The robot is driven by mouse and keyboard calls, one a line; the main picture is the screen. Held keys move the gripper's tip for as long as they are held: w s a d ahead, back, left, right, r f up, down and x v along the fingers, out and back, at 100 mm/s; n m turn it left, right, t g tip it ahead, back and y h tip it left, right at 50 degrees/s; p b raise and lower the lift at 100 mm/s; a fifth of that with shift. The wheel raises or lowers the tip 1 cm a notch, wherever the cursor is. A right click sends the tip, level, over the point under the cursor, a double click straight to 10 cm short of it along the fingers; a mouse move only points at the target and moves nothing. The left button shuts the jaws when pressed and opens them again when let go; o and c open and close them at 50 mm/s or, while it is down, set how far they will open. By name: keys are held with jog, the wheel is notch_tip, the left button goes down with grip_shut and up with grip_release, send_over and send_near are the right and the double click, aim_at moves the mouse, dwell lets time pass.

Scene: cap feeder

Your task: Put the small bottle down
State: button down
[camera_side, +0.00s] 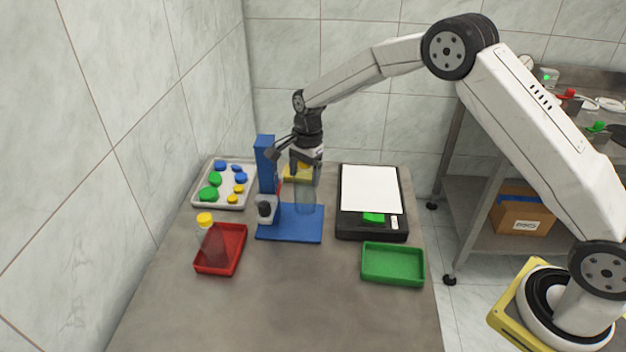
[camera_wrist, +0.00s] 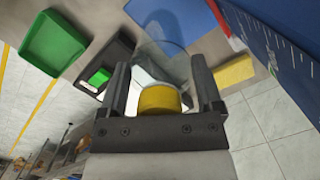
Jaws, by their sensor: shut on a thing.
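My gripper (camera_side: 306,166) is shut on a clear bottle (camera_side: 306,198) and holds it upright over the blue base plate (camera_side: 290,233) of the stand. In the wrist view, the bottle's yellow cap (camera_wrist: 158,101) sits between the two fingers (camera_wrist: 163,82), with the see-through body beyond it. I cannot tell whether the bottle's bottom touches the plate. Another clear bottle with a yellow cap (camera_side: 204,219) stands in the red tray (camera_side: 236,262) at the left.
A pale tray (camera_side: 223,206) holds several coloured caps. A black scale-like unit (camera_side: 354,227) and an empty green tray (camera_side: 393,268) are at the right. The table front is clear.

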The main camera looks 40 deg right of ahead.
aim_at(299, 186)
jog(key=shift+w+f, duration=0.75)
jog(key=shift+f, duration=0.05)
jog(key=shift+w+f, duration=0.25)
jog(key=shift+f, duration=1.75)
grip_release()
jog(key=r, duration=0.4)
jog(key=d+r, duration=0.1)
jog(key=r, duration=0.7)
jog(key=shift+w+d+r, duration=0.1)
jog(key=shift+d, duration=0.05)
